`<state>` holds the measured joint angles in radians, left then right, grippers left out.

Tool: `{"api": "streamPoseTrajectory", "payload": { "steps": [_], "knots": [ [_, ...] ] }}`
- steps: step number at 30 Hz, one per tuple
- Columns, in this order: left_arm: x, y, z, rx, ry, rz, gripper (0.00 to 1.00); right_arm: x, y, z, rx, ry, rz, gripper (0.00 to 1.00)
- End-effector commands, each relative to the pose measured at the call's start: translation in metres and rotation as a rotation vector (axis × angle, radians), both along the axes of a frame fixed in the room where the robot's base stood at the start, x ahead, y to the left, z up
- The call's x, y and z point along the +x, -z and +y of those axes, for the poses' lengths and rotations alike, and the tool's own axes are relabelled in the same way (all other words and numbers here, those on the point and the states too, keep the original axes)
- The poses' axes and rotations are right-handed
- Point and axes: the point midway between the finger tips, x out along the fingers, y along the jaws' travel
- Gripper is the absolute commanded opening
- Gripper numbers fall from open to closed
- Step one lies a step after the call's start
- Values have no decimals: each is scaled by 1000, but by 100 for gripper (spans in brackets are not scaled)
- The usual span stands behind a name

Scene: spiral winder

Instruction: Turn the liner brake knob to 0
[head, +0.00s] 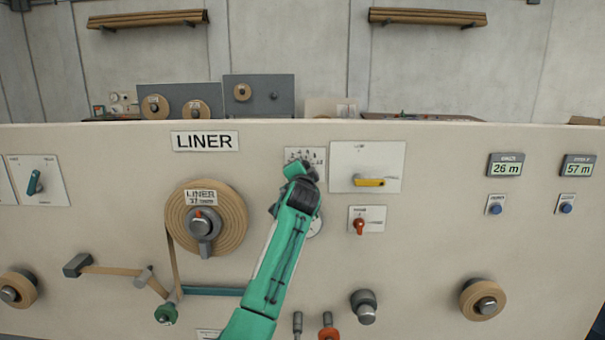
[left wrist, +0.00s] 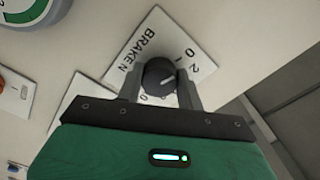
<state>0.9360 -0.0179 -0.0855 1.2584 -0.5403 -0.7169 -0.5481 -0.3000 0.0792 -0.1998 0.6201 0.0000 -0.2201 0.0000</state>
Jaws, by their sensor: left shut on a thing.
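The liner brake knob (left wrist: 158,74) is a dark round knob with a pale pointer line, on a white plate (left wrist: 150,42) lettered BRAKE with digits around it. In the left wrist view it sits between my two grey fingers, which are shut on it. Some digits are hidden by the knob and fingers, and I cannot tell which one the line points at. In the head view my left gripper (head: 301,172) covers the knob, and the top of its plate (head: 305,154) shows behind. My right gripper is in neither view.
On the same panel, the LINER roll (head: 232,222) is to the left. A yellow-handled switch (head: 369,182) and a red knob (head: 360,226) are close to the right of my gripper. Green and red-topped fittings (head: 328,332) stick out below.

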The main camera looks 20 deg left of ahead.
Motion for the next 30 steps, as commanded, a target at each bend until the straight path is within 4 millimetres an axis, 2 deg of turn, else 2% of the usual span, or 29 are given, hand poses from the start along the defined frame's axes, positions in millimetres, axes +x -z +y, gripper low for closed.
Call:
{"api": "streamPoseTrajectory", "payload": {
  "steps": [9,10,13,23,30],
  "knots": [
    [0,3,0,-5,0,4,14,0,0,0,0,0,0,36],
    [0,3,0,-5,0,4,39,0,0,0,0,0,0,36],
    [0,3,0,-4,0,5,59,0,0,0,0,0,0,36],
    [-1,1,0,-3,0,2,59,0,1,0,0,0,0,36],
    [-21,3,-6,-3,0,-1,59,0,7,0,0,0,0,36]
  ]
}}
